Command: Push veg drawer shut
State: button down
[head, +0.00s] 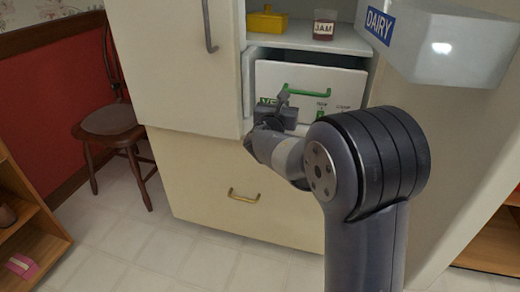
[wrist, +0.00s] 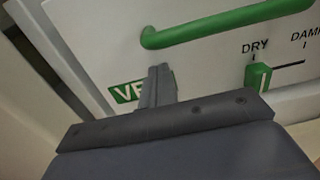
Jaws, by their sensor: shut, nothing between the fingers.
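The veg drawer (head: 335,85) is the white front low inside the open fridge, with a green handle (head: 306,91) and a green slider. In the wrist view the drawer front (wrist: 215,65) fills the picture, with the green handle (wrist: 225,22) above, a partly covered "VE" label (wrist: 128,92) and the slider (wrist: 258,77) under "DRY". My gripper (head: 283,97) is shut and empty, in front of the label just below the handle's left end. In the wrist view its closed fingers (wrist: 158,80) point at the drawer front. I cannot tell whether they touch it.
The open fridge door with the "DAIRY" bin (head: 440,40) is at the right. A yellow dish (head: 267,21) and a jam jar (head: 324,25) stand on the shelf above. A lower drawer (head: 240,210) is below. A chair (head: 112,125) stands left, with clear floor before it.

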jog(key=x, duration=0.7)
jog(key=shift+w+p, duration=0.2)
jog(key=shift+p, duration=0.2)
jog(key=shift+r, duration=0.15)
jog(key=shift+d+r, duration=0.1)
